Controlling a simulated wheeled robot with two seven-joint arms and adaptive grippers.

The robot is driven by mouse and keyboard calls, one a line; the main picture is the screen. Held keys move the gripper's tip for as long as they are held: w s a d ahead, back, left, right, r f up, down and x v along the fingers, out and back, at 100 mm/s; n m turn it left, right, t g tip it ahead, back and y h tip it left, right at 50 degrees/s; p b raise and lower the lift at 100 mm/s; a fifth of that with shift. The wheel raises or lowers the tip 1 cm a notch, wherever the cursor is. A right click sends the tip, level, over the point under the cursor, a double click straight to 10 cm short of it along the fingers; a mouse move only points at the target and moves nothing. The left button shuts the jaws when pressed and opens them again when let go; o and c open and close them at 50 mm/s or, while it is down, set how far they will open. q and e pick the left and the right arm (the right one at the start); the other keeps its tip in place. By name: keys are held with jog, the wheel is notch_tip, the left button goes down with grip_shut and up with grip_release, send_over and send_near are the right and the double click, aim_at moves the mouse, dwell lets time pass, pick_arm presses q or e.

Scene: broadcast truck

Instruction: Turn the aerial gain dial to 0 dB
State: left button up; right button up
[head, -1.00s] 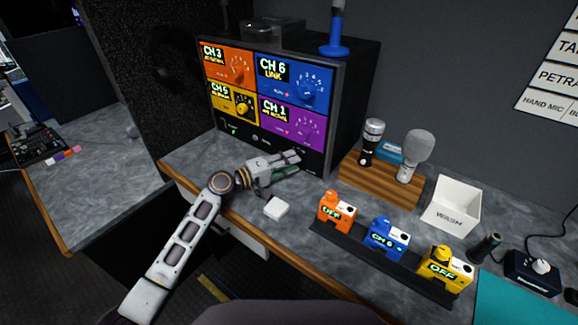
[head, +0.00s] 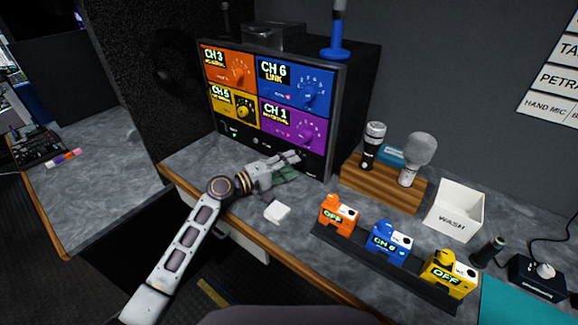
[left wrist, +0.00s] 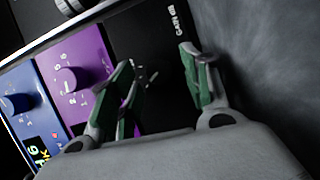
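The receiver rack (head: 333,130) has coloured channel panels and a black strip along its bottom. The left wrist view shows the strip's black face (left wrist: 140,40) with a "GAIN dB" label (left wrist: 178,20). I cannot make out the gain dial or its setting; only small pale marks show between my fingers. My left gripper (head: 296,164) is just in front of the strip's lower right part. Its green-padded fingers are apart in the left wrist view (left wrist: 156,62), with nothing seen held. I cannot tell whether they touch the panel. My right gripper is out of view.
The purple CH 1 panel (left wrist: 88,65) with its knob lies beside my left fingers. A white block (head: 277,211) sits on the desk below. A wooden stand (head: 383,185) with microphones and a rack of coloured packs (head: 388,240) stand to the right.

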pick_arm(q)
jog(key=shift+s+a, duration=0.1)
jog(key=shift+a, duration=0.05)
jog(key=shift+v, duration=5.8)
jog(key=shift+a, duration=0.1)
